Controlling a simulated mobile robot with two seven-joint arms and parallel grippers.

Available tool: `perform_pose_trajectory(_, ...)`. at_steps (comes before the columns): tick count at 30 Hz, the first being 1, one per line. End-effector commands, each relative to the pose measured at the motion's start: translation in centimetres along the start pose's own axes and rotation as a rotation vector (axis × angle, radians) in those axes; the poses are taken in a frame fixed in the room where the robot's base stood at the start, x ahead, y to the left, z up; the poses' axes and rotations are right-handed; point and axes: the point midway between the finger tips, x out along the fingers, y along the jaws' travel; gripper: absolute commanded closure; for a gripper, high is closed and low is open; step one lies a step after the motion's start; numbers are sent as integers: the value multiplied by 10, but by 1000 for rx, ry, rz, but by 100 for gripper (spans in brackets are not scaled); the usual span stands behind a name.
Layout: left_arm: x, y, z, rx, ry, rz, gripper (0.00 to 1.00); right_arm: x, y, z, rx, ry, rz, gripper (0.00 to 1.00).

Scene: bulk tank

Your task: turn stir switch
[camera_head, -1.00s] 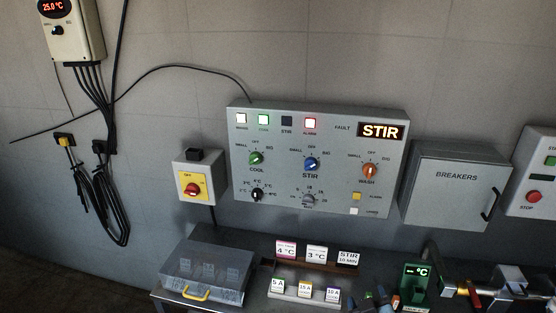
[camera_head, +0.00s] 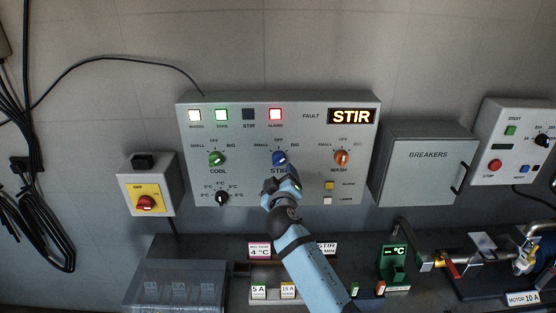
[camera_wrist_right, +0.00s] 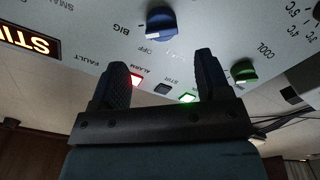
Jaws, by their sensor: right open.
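The blue stir switch (camera_head: 279,158) is a round knob in the middle of the grey control panel (camera_head: 362,180), with SMALL, OFF and BIG marked around it. I cannot tell exactly where it points. My right gripper (camera_head: 285,181) is in front of the panel, just below the knob in the head view, and covers part of the STIR label. In the right wrist view, the gripper (camera_wrist_right: 162,65) is open and empty. The blue knob (camera_wrist_right: 161,22) lies beyond its fingertips, between their lines, apart from them. My left gripper is out of view.
The green COOL knob (camera_head: 217,158) and orange WASH knob (camera_head: 342,158) flank the stir switch. A lit STIR display (camera_head: 351,116) is at the panel's upper right. The breaker box (camera_head: 425,160) stands right, a red-yellow switch (camera_head: 146,202) left. Labelled blocks and a green meter (camera_head: 395,265) lie below.

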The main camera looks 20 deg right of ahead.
Motion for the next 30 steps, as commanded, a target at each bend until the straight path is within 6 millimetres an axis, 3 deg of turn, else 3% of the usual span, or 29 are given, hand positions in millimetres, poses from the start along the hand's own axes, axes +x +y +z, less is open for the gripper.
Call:
perform_pose_trajectory(6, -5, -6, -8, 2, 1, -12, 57, 47, 2, -2, 0, 0, 0, 30)
perform_pose_trajectory(12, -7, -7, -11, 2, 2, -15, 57, 74, 1, -1, 0, 0, 0, 30)
perform_pose_trajectory(25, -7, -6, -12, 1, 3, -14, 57, 83, 0, 0, 1, 0, -1, 30)
perform_pose_trajectory(30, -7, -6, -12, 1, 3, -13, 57, 83, 0, 0, 1, 0, -1, 69)
